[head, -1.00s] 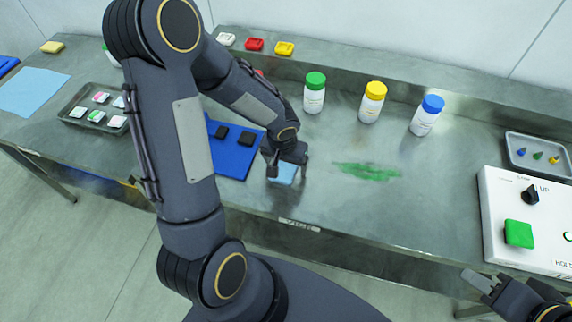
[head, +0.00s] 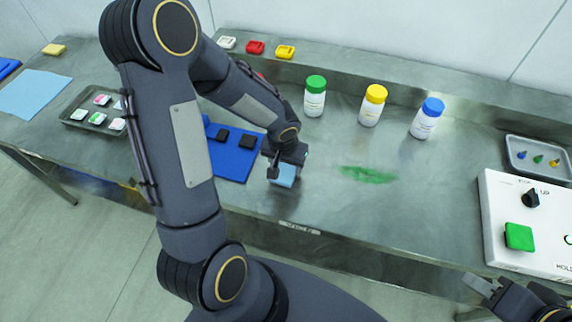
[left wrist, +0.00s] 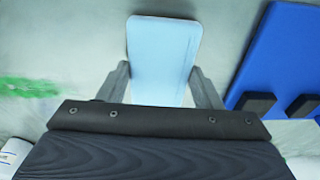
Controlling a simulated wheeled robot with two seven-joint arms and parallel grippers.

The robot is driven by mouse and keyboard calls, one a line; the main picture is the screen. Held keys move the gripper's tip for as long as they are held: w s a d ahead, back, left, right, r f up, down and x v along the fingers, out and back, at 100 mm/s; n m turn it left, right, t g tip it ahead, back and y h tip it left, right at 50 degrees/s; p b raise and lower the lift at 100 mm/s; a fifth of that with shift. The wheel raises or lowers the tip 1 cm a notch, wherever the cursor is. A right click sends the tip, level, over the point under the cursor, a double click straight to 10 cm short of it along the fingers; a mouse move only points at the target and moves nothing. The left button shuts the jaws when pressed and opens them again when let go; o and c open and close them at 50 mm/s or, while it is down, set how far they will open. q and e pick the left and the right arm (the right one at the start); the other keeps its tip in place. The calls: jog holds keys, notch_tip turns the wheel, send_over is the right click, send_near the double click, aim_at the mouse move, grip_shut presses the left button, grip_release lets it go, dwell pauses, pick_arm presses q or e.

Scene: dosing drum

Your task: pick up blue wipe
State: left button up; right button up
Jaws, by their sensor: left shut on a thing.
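The blue wipe (head: 285,175) is a small light-blue pad at the front middle of the steel bench. My left gripper (head: 286,166) is shut on it. In the left wrist view the wipe (left wrist: 161,45) stands out between the two fingers of the gripper (left wrist: 160,75). Its near part is hidden behind the gripper body. Whether it is clear of the bench is hard to tell. My right gripper (head: 488,285) is at the lower right, in front of the bench edge; its opening cannot be made out.
A green smear (head: 367,175) lies right of the wipe. A dark blue mat (head: 232,168) with two black blocks is just left. Green-capped (head: 315,97), yellow-capped (head: 372,106) and blue-capped (head: 427,118) bottles stand behind. A white control box (head: 500,215) is at the right.

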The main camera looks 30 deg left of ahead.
pick_arm(q)
notch_tip(320, 180, up, 3)
jog(key=shift+s+f, duration=0.1)
jog(key=shift+s, duration=0.05)
jog(key=s+d+r+b, duration=0.1)
jog(key=s+d+r, duration=0.2)
jog(key=s+r, duration=0.6)
jog(key=s, duration=0.4)
jog(key=shift+s+r, duration=0.2)
jog(key=shift+s, duration=0.05)
